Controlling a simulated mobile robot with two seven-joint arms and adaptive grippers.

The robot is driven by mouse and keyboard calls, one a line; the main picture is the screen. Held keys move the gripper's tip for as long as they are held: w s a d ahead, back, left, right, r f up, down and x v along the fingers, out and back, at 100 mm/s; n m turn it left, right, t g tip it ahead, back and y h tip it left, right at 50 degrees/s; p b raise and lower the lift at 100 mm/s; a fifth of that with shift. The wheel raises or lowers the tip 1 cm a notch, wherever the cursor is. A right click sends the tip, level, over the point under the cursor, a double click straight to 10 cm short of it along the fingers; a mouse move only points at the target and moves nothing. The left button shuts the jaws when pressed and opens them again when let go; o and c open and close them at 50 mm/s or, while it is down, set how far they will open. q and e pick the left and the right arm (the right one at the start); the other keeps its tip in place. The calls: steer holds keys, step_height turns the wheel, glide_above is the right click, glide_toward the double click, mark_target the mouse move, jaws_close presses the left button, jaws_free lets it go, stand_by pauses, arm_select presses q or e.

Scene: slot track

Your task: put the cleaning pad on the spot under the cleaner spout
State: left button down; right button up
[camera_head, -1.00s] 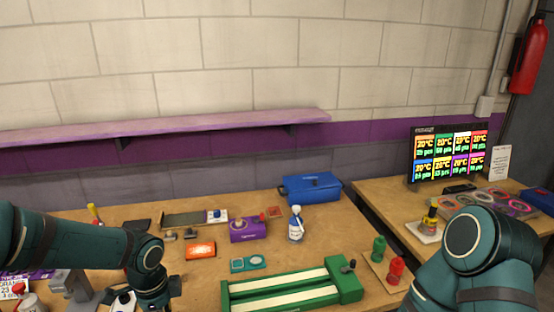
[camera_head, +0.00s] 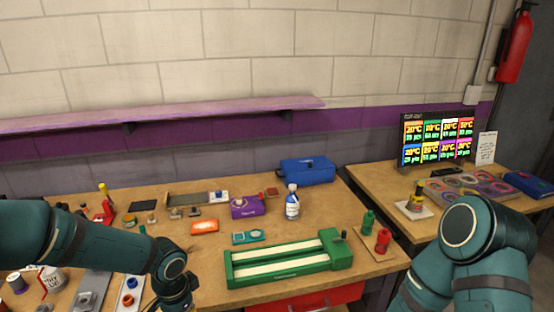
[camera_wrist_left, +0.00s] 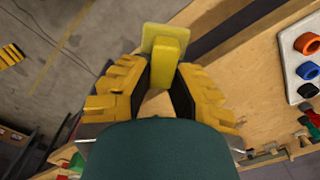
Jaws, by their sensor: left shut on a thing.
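My left gripper (camera_wrist_left: 163,75) is shut on a yellow pad-like piece (camera_wrist_left: 166,42) with a flat plate and a thicker block. In the left wrist view it is above the bench's edge, with floor on the left side of the picture. In the head view my left wrist (camera_head: 174,290) is at the bottom, and its fingertips and the pad are out of sight. My right gripper is out of view.
A green slotted track (camera_head: 285,262) lies at the front. A purple box (camera_head: 247,207), orange block (camera_head: 204,227) and blue case (camera_head: 307,170) stand behind it. A white tray with coloured rings (camera_head: 122,301) is beside my left wrist. Bare wood (camera_head: 335,212) shows right of the bottle.

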arm_select(q)
steer(key=shift+s+d+f+n, duration=0.1)
steer(key=shift+d+f+n, duration=0.55)
steer(key=shift+n, duration=0.5)
steer(key=shift+s+d+f+n, duration=0.1)
steer(key=shift+d+f+n, duration=0.55)
steer(key=shift+n, duration=0.55)
steer(key=shift+s+d+f+n, duration=0.1)
steer(key=shift+d+f+n, duration=0.4)
steer(key=shift+d+n, duration=0.5)
steer(key=shift+a, duration=0.2)
steer(key=shift+w+a, duration=0.15)
